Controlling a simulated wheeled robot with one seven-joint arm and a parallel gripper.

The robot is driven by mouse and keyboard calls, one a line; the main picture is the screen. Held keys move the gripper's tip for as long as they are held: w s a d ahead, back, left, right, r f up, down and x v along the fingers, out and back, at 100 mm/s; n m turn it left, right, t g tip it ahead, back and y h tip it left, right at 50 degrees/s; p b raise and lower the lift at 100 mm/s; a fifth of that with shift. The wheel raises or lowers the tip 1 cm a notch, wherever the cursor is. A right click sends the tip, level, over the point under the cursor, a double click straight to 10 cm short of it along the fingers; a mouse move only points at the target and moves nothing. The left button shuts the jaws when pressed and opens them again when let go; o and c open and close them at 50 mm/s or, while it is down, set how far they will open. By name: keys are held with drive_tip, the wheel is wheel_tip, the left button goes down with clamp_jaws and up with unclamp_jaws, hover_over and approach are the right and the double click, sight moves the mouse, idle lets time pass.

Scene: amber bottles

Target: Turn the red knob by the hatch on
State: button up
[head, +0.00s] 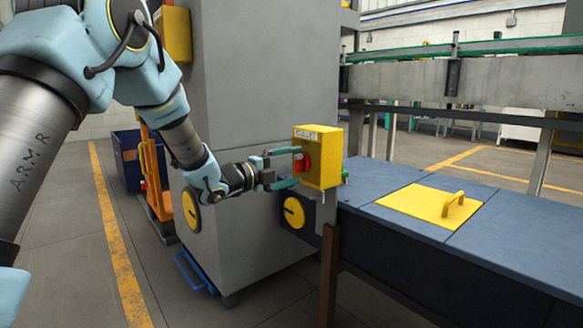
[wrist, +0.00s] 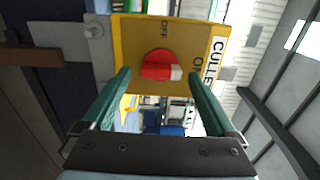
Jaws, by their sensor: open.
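The red knob (head: 298,162) sits on the face of a yellow box (head: 323,160) fixed beside the blue bench. The yellow hatch (head: 430,204) with a handle lies flat in the bench top.
The blue bench (head: 380,181) runs to the right. An orange cart (head: 150,180) and a dark blue bin (head: 127,158) stand at the left.

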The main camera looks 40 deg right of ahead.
drive_tip(key=shift+a, duration=0.1)
drive_tip(key=a+p, duration=0.2)
drive_tip(key=a, duration=0.8)
drive_tip(key=shift+w+a, duration=0.3)
drive_tip(key=w+a+f+n+t+y+p, duration=0.1)
drive_tip(key=w+a+f+n+t+y, duration=0.15)
drive_tip(key=w+a+n+y, duration=0.4)
drive_tip(key=w+a+f+n+t+y, duration=0.1)
drive_tip(key=w+a+n+t+y, duration=0.2)
drive_tip(key=a+n, duration=0.65)
drive_tip(key=w+a+f+n+t+y+p, duration=0.1)
drive_tip(key=w+a+f+n+t+y, duration=0.25)
drive_tip(key=a, duration=0.85)
drive_tip(key=s+a+f+n+g+y, duration=0.1)
drive_tip(key=s+a+n+g+y, duration=0.15)
drive_tip(key=s+a+n, duration=0.65)
drive_tip(key=s+a+f+n+g+y, duration=0.15)
drive_tip(key=s+a+n+g, duration=0.25)
drive_tip(key=s+a+n, duration=0.45)
wheel_tip(320, 180, up, 39)
drive_tip(key=w+a+m+p, duration=0.1)
drive_tip(key=a+p, duration=0.1)
drive_tip(key=p, duration=3.7)
drive_tip(key=shift+w+f+y, duration=0.2)
drive_tip(key=shift+w+y, duration=0.2)
